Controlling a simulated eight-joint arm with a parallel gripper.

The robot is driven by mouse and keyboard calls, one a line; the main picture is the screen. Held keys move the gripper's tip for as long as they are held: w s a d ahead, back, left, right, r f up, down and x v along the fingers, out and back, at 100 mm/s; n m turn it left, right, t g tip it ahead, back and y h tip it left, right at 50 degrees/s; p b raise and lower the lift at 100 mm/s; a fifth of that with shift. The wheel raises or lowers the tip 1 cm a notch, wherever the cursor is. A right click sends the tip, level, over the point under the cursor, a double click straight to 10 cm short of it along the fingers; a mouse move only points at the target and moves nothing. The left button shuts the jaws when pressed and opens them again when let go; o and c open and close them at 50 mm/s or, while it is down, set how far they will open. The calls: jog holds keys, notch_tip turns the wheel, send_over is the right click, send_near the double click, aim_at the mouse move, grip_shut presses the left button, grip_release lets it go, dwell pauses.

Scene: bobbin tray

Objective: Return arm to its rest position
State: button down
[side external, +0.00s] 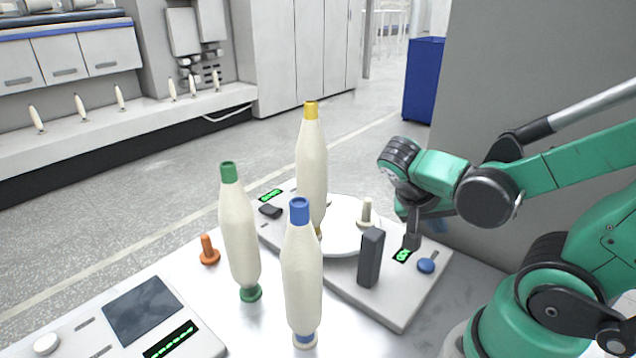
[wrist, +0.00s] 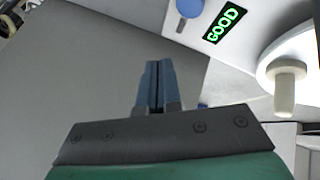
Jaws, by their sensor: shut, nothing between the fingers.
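My gripper (side external: 412,238) hangs at the right of the tray panel in the side view, near the panel's lit display and the blue knob. In the wrist view my gripper (wrist: 158,66) has its two blue-grey fingers together with nothing between them. My teal arm reaches in from the right in the side view. Three cream bobbins stand upright on the left and middle: one with a green cap (side external: 238,235), one with a blue cap (side external: 301,275) and one with a yellow cap (side external: 312,165). My gripper is apart from all three.
A white disc with a cream peg (side external: 366,212) and a dark upright block (side external: 371,258) stand near my gripper. The display (wrist: 224,24) reads GOOD beside the blue knob (wrist: 190,8). An orange peg (side external: 208,250) and a control panel (side external: 140,310) are at left.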

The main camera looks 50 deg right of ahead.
aim_at(381, 231)
jog(key=w+a+r+n+t+y, duration=0.1)
jog(key=w+a+n, duration=0.1)
jog(key=n, duration=0.1)
jog(key=w+a+r+n+t+y, duration=0.1)
jog(key=a+r+n, duration=0.1)
jog(key=n, duration=0.2)
jog(key=w+a+r+n+t+y, duration=0.1)
jog(key=w+a+n, duration=0.1)
jog(key=a+n, duration=0.1)
jog(key=shift+w+r+t+y, duration=0.15)
jog(key=shift+w+t+y, duration=0.15)
jog(key=w+a+n+t+y, duration=0.3)
jog(key=w+a+t, duration=0.1)
jog(key=w+t, duration=0.1)
jog(key=shift+f+t, duration=0.2)
jog(key=shift+t, duration=0.4)
